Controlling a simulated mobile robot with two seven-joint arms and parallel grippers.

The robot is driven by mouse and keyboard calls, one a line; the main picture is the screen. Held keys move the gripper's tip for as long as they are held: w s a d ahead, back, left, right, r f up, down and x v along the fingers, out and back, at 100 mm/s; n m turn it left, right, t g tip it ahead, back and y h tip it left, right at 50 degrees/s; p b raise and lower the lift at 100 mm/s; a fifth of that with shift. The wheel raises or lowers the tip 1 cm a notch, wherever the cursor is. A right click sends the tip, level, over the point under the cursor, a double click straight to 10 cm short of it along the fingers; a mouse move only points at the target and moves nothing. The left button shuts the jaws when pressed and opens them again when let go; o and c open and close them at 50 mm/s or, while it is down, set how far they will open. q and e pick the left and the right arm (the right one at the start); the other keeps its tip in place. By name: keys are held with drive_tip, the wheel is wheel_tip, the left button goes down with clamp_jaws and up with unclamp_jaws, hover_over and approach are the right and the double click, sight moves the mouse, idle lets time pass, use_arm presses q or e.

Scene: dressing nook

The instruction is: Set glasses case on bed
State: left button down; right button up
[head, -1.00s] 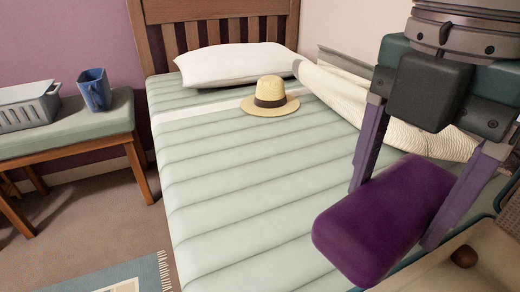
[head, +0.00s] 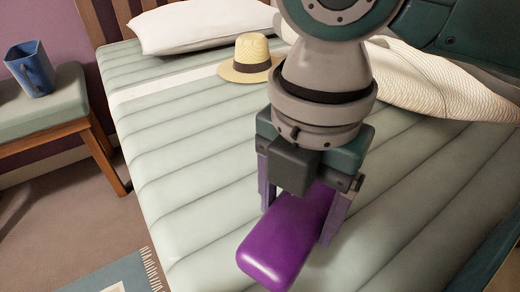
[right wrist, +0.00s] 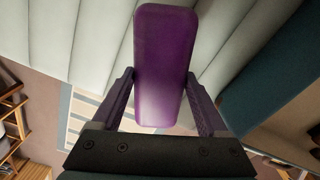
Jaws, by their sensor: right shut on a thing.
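A purple glasses case (head: 285,240) is held between the fingers of my right gripper (head: 302,215), which is shut on it. The case also shows in the right wrist view (right wrist: 162,65), with a finger on each side. The bed (head: 185,150) has a pale green, ribbed cover. The case is over the bed's surface in the head view; I cannot tell whether it touches the cover. My left gripper is not in view.
A straw hat (head: 251,60) with a dark band lies on the bed near the white pillow (head: 195,22). A cream patterned roll of bedding (head: 440,85) lies at the right. The bed's middle left is clear.

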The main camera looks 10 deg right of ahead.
sight(297, 209)
wheel_tip(297, 209, down, 7)
drive_tip(key=b, duration=0.2)
drive_tip(key=shift+r+b, duration=0.2)
drive_tip(key=shift+b, duration=0.15)
drive_tip(key=shift+r, duration=0.1)
drive_tip(key=shift+w, duration=0.1)
drive_tip(key=o, duration=1.3)
drive_tip(key=shift+o, duration=0.2)
wheel_tip(297, 209, up, 11)
drive_tip(key=p, duration=0.5)
drive_tip(key=shift+r+p, duration=0.2)
drive_tip(key=shift+p, duration=0.15)
drive_tip(key=shift+r, duration=0.3)
